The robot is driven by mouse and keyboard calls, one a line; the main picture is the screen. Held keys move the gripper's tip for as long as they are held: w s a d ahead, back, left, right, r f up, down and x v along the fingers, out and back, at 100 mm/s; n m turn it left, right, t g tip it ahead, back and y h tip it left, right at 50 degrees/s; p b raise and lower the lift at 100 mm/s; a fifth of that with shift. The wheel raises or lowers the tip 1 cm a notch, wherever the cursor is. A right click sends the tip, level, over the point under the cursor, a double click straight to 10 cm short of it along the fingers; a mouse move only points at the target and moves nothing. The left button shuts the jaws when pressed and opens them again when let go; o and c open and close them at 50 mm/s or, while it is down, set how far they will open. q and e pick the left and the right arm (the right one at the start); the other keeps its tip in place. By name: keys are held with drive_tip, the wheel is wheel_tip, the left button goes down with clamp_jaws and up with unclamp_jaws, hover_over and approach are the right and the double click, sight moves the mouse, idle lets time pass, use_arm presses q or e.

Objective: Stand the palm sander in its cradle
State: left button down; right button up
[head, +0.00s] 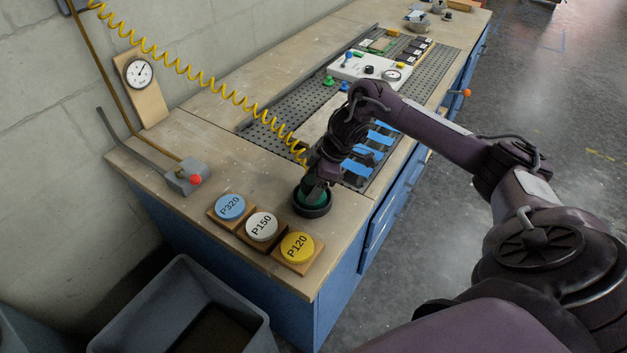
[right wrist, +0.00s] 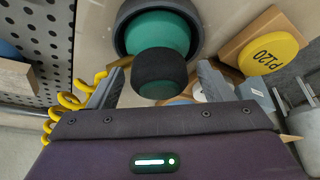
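The palm sander (head: 314,197) is green with a black grip band. It appears to stand inside the round dark cradle (head: 312,211) near the bench's near end. In the right wrist view the sander (right wrist: 160,72) shows its black band and green cap, with its wider green body inside the cradle's dark rim (right wrist: 122,40). My right gripper (head: 317,180) is just above the sander in the head view. In the wrist view its fingers (right wrist: 160,88) are spread on either side of the sander's top, with gaps on both sides. My left gripper is out of view.
Discs P320 (head: 230,207), P150 (head: 262,226) and P120 (head: 297,247) sit on wooden blocks beside the cradle. A grey box with a red knob (head: 195,179) lies left.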

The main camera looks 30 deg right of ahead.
drive_tip(key=shift+r, duration=0.15)
drive_tip(key=v, duration=1.2)
